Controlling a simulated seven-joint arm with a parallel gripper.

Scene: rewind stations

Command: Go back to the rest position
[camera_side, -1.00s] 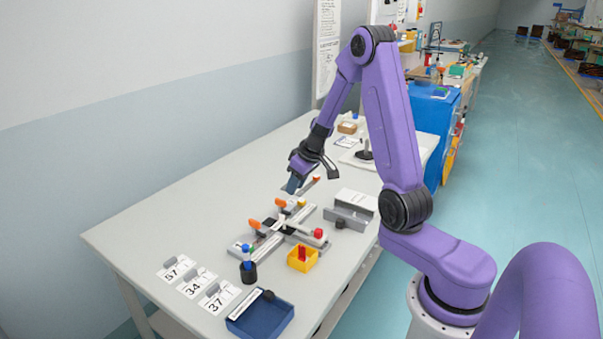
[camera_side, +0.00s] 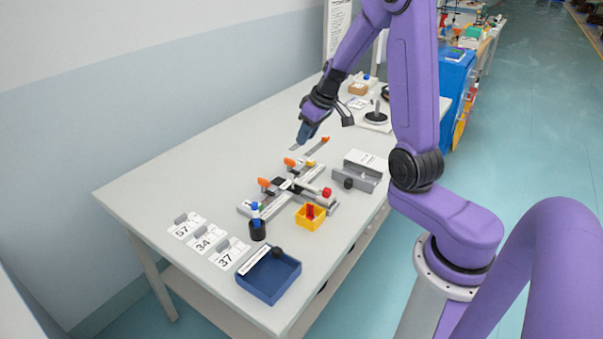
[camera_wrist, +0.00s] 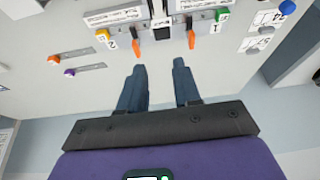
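My gripper (camera_side: 302,142) is above the table, behind the rewind station, its blue fingers pointing down. In the wrist view my gripper (camera_wrist: 159,66) has its two fingers clearly apart, with nothing between them. The grey rewind station (camera_side: 284,200) stands on the table in front of the gripper. Its two orange levers are upright in the side view, one to the left (camera_side: 264,184) and one farther back (camera_side: 290,162). The station is only partly visible at the top of the wrist view, with labels 1 and 2.
A yellow bin (camera_side: 311,224) with red pieces, a blue tray (camera_side: 252,283), a black holder (camera_side: 257,231) and numbered cards stand near the front. A grey block (camera_side: 372,180) is at right. Slotted bars with an orange (camera_wrist: 54,59) and purple knob (camera_wrist: 69,72) lie nearby.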

